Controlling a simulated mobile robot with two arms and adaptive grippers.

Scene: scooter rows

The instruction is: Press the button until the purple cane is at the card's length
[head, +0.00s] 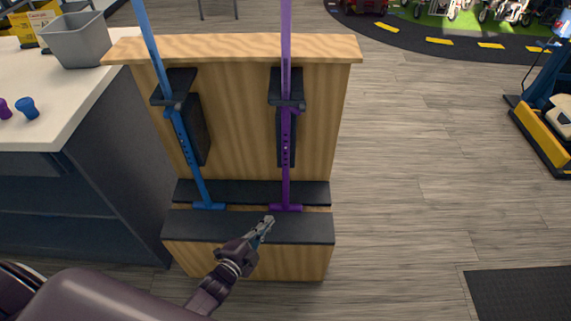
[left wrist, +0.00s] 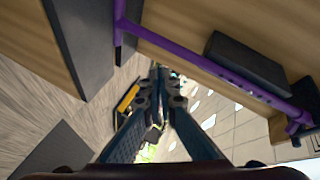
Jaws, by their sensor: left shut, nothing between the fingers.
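The purple cane (head: 286,180) stands upright at the right of a wooden rack, its foot on the dark lower ledge. A row of adjustment holes runs along its lower shaft; I cannot clearly tell the button among them. Its top is cut off by the picture's edge. In the left wrist view the purple cane (left wrist: 190,52) slants across the upper right. My left gripper (head: 267,224) is shut and empty, just in front of and left of the cane's foot, apart from it. Its fingers (left wrist: 158,78) meet in the left wrist view. I cannot make out the card. My right gripper is not in view.
A blue cane (head: 186,145) leans in the rack (head: 235,47) to the left. A white counter (head: 75,95) holds a grey bin (head: 77,42) and small purple and blue knobs (head: 27,108). The floor (head: 420,150) right of the rack is clear.

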